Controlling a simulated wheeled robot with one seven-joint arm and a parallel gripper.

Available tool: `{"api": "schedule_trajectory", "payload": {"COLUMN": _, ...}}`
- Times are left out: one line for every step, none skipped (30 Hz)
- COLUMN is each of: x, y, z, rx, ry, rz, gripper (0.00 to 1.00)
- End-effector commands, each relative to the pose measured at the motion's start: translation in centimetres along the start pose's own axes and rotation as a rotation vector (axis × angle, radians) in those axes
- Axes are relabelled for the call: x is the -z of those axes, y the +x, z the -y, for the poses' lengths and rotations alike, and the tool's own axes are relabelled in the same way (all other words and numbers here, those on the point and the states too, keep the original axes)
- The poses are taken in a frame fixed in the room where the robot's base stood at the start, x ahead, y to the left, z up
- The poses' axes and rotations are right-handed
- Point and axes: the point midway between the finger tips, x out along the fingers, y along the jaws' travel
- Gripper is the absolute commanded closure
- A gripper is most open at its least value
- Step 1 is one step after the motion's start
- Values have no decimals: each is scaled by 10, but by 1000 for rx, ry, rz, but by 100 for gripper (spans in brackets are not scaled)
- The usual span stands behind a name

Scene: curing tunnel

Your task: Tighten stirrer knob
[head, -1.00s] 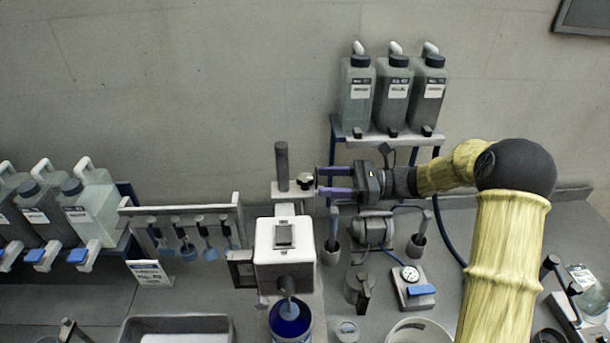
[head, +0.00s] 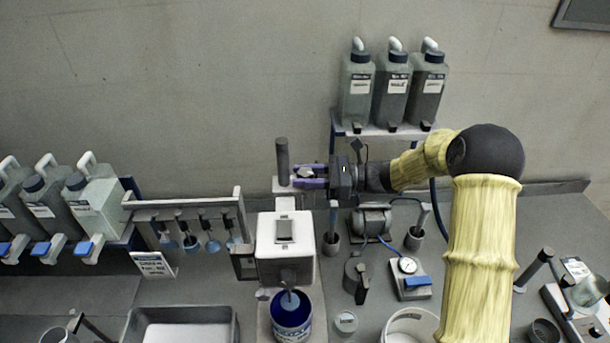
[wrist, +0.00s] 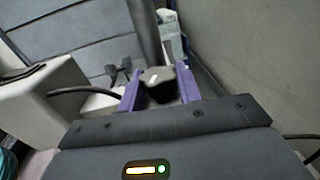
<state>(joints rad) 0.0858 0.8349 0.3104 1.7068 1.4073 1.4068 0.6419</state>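The stirrer (head: 284,262) is a white box-shaped unit in the head view, with a dark upright post (head: 282,160) behind it. Its shaft reaches down into a blue pot (head: 291,334). The stirrer knob (head: 305,171) sits at the clamp just right of the post. My gripper (head: 310,176) comes in from the right with its purple fingers on either side of the knob. In the wrist view the knob (wrist: 160,84) is between the two fingers, and they appear to press against it. The knob's underside is hidden.
Three grey bottles (head: 390,90) stand on a raised shelf behind my arm. A rack of hanging stirring tools (head: 185,204) is at left. A motor (head: 372,220), a gauge device (head: 408,275) and cups fill the bench below my gripper.

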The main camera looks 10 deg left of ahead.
Motion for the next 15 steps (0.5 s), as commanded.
{"api": "schedule_trajectory", "payload": {"x": 0, "y": 0, "z": 0, "rx": 3, "ry": 0, "rz": 0, "gripper": 88}}
{"api": "schedule_trajectory", "payload": {"x": 0, "y": 0, "z": 0, "rx": 6, "ry": 0, "rz": 1, "gripper": 88}}
{"api": "schedule_trajectory", "payload": {"x": 0, "y": 0, "z": 0, "rx": 15, "ry": 0, "rz": 2, "gripper": 88}}
{"api": "schedule_trajectory", "payload": {"x": 0, "y": -1, "z": 0, "rx": 24, "ry": 0, "rz": 3, "gripper": 88}}
{"api": "schedule_trajectory", "payload": {"x": 0, "y": -1, "z": 0, "rx": 37, "ry": -1, "rz": 3, "gripper": 88}}
{"api": "schedule_trajectory", "payload": {"x": 0, "y": -1, "z": 0, "rx": 54, "ry": -1, "rz": 4, "gripper": 88}}
{"api": "schedule_trajectory", "payload": {"x": 0, "y": -1, "z": 0, "rx": 68, "ry": -1, "rz": 5, "gripper": 88}}
{"api": "schedule_trajectory", "payload": {"x": 0, "y": 0, "z": 0, "rx": 83, "ry": -1, "rz": 4, "gripper": 88}}
{"api": "schedule_trajectory", "payload": {"x": 0, "y": -1, "z": 0, "rx": 100, "ry": -1, "rz": 4, "gripper": 88}}
{"api": "schedule_trajectory", "payload": {"x": 0, "y": -1, "z": 0, "rx": 112, "ry": -2, "rz": 3, "gripper": 88}}
{"api": "schedule_trajectory", "payload": {"x": 0, "y": -1, "z": 0, "rx": 121, "ry": -1, "rz": 2, "gripper": 88}}
{"api": "schedule_trajectory", "payload": {"x": 0, "y": -1, "z": 0, "rx": 129, "ry": 0, "rz": 2, "gripper": 88}}
{"api": "schedule_trajectory", "payload": {"x": 0, "y": 0, "z": 0, "rx": 132, "ry": 0, "rz": 2, "gripper": 88}}
{"api": "schedule_trajectory", "payload": {"x": -1, "y": 0, "z": 0, "rx": 134, "ry": 0, "rz": 2, "gripper": 88}}
{"api": "schedule_trajectory", "payload": {"x": -1, "y": 0, "z": 0, "rx": 135, "ry": 0, "rz": 2, "gripper": 88}}
